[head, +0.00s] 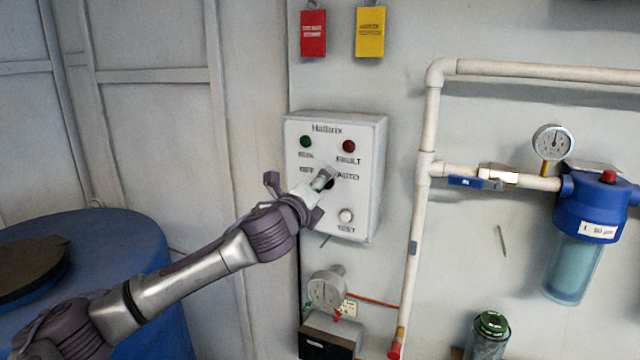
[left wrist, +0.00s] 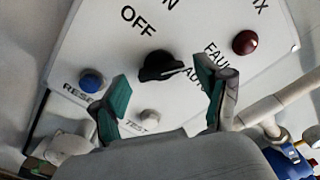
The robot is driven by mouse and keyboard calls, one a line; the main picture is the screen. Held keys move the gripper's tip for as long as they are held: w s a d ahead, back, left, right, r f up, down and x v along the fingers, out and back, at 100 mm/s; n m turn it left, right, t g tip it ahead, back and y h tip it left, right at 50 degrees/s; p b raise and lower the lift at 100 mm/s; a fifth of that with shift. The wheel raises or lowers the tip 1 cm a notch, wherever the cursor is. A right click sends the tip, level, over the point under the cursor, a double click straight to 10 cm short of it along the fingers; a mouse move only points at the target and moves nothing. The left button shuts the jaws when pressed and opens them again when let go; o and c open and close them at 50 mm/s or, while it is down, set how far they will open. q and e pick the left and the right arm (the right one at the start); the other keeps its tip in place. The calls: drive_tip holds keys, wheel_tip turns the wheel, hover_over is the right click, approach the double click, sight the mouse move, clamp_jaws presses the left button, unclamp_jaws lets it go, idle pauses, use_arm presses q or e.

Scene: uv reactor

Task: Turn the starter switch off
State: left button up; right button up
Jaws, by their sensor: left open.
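The starter box (head: 365,190) is a white panel on the wall, with a green light, a red light and labels. Its black rotary switch (left wrist: 162,67) shows in the left wrist view, with its pointer toward the AUTO label; OFF is printed to its upper left. In the head view the switch is mostly hidden behind my left gripper (head: 300,190). My left gripper (left wrist: 163,98) is open in front of the panel, its green-padded fingers on either side below the switch, apparently not touching it. My right gripper is not in view.
A blue reset button (left wrist: 91,81) and a white test button (left wrist: 150,116) sit low on the panel. White pipes (head: 425,180) run just right of the box, leading to a blue filter (head: 590,210). A blue drum (head: 120,250) stands at left.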

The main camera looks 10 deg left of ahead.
use_arm(q)
drive_tip(key=shift+w, duration=0.15)
drive_tip(key=shift+c, duration=0.3)
drive_tip(key=c, duration=1.1)
drive_tip(key=shift+n, duration=0.3)
drive_tip(key=n+p, duration=0.1)
drive_tip(key=n, duration=1)
drive_tip(key=shift+p, duration=0.4)
drive_tip(key=shift+n, duration=0.3)
drive_tip(key=o, duration=1.2)
drive_tip(key=shift+c, duration=0.2)
